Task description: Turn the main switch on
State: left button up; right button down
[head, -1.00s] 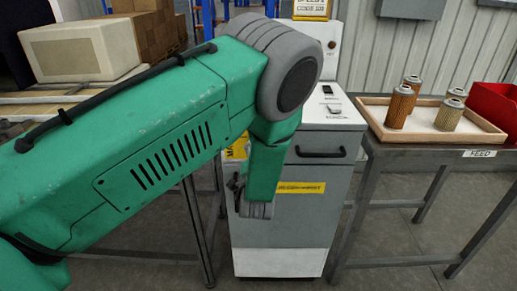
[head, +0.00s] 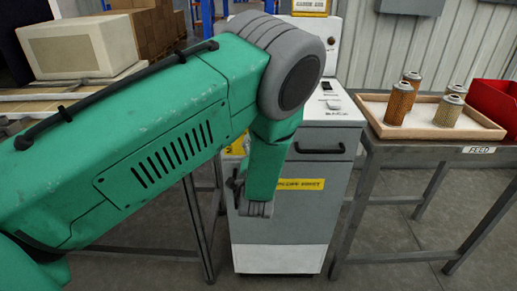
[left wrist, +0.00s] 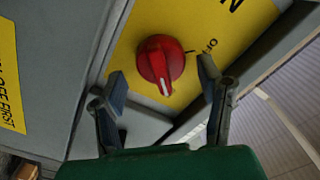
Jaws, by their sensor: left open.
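The main switch is a red round knob (left wrist: 161,62) with a white pointer line, on a yellow plate (left wrist: 222,22) in the left wrist view. The pointer line is toward the bottom of that picture; the letters OFF stand to the knob's upper right. My left gripper (left wrist: 163,81) is open, its two fingers apart on either side of the knob in the picture. No contact with the knob shows. In the head view the knob is hidden, and my green left arm covers most of that hand beside the grey cabinet (head: 281,231). My right gripper is in neither view.
The cabinet has a black handle (head: 319,149) on its front. To the right, a table holds a wooden tray (head: 424,130) with several filter cartridges (head: 400,102) and a red bin (head: 497,105). A beige box (head: 80,50) stands at the back left.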

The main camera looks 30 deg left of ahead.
pick_arm(q)
jog(key=v, duration=1.1)
jog(key=shift+s+d, duration=0.2)
jog(key=shift+s, duration=0.15)
jog(key=shift+f, duration=0.1)
jog(key=s+f+g+h, duration=0.6)
jog(key=s+f, duration=0.4)
jog(key=f, duration=0.5)
jog(key=s+d+f+n+g+h, duration=0.1)
jog(key=s+f+g, duration=0.2)
jog(key=s, duration=0.6)
jog(key=s+d+f+n+g+h, duration=0.1)
jog(key=s+g, duration=0.4)
jog(key=s, duration=0.5)
jog(key=shift+s+f+g+h, duration=0.25)
jog(key=shift+f+g+h, duration=0.05)
jog(key=shift+f+h, duration=0.55)
